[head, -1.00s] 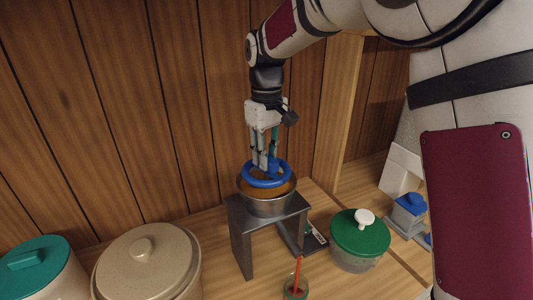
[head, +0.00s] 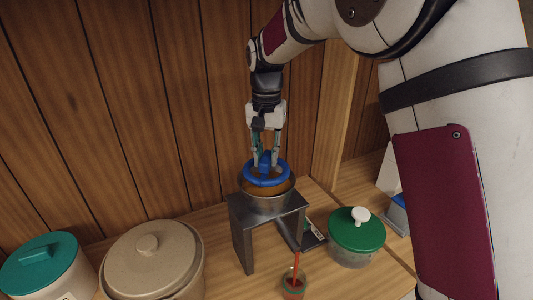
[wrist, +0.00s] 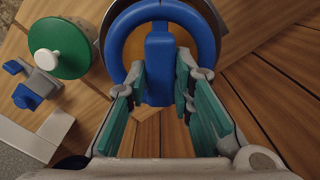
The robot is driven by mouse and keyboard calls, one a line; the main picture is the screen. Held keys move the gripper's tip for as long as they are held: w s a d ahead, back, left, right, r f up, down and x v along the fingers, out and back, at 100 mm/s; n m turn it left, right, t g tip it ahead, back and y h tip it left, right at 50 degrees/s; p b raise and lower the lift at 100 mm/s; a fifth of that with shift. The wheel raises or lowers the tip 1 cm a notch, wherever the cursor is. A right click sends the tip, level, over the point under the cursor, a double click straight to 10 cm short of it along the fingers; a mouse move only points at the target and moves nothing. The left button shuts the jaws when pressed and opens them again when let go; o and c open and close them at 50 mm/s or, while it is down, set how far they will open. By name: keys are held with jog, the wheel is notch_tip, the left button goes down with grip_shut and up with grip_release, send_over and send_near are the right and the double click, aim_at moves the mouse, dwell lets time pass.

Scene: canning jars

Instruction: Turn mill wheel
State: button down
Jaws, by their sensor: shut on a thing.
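The mill wheel is a blue ring (head: 249,177) with a blue crossbar, lying on top of a metal bowl-shaped mill (head: 268,203) with an orange-brown inside. The mill stands on a dark grey metal stand (head: 241,234). My gripper (head: 266,166) points down from above, its teal-padded fingers shut on the wheel's bar. In the wrist view the blue wheel (wrist: 118,45) fills the top middle, and the bar (wrist: 159,65) sits between the fingertips of my gripper (wrist: 160,88). Part of the wheel is hidden behind the fingers.
A green-lidded pot (head: 356,229) stands right of the stand. A small cup with a red stick (head: 295,270) is in front. A beige lidded crock (head: 150,258) and a teal-lidded jar (head: 40,265) stand at left. A wooden wall (head: 130,110) rises close behind.

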jog(key=shift+m+p, duration=0.35)
jog(key=shift+m, duration=1.55)
jog(key=c, duration=1.4)
grip_release()
jog(key=shift+r, duration=0.15)
notch_tip(320, 180, up, 12)
